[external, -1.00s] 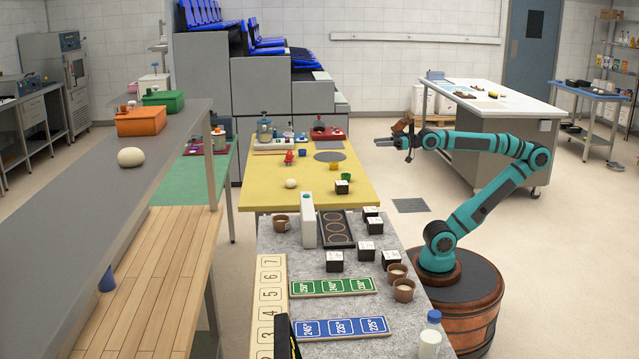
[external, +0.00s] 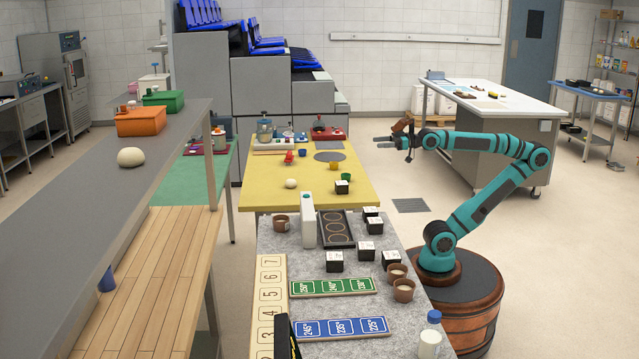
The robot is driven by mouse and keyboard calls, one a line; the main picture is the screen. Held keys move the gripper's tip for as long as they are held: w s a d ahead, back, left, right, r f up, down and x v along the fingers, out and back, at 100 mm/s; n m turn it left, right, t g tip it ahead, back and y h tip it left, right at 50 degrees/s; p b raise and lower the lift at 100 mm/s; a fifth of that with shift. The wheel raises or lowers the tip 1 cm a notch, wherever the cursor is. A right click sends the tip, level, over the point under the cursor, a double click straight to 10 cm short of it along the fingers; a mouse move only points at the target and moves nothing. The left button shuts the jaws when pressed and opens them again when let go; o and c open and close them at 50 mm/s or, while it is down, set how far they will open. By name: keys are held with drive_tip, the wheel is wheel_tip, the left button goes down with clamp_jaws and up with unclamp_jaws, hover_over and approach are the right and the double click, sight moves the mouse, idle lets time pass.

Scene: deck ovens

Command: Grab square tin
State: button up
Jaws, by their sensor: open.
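Several small square tins, black with white tops, stand on the grey speckled table. One square tin (external: 334,263) is left of another square tin (external: 365,252). Two more stand farther back, a tin (external: 375,227) and a tin (external: 370,213) partly behind it. Another square tin (external: 342,188) stands on the yellow table. My gripper (external: 382,140) is open and empty, raised in the air beyond the tins and pointing left. It touches no tin.
Brown cups (external: 403,290), a white carton (external: 307,220) and a black tray (external: 337,229) crowd the tins. Green (external: 333,287) and blue (external: 342,328) number boards lie in front. A bottle (external: 430,336) stands at the near right corner. The yellow table (external: 262,185) has free room.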

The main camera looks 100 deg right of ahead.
drive_tip(key=shift+o, duration=0.7)
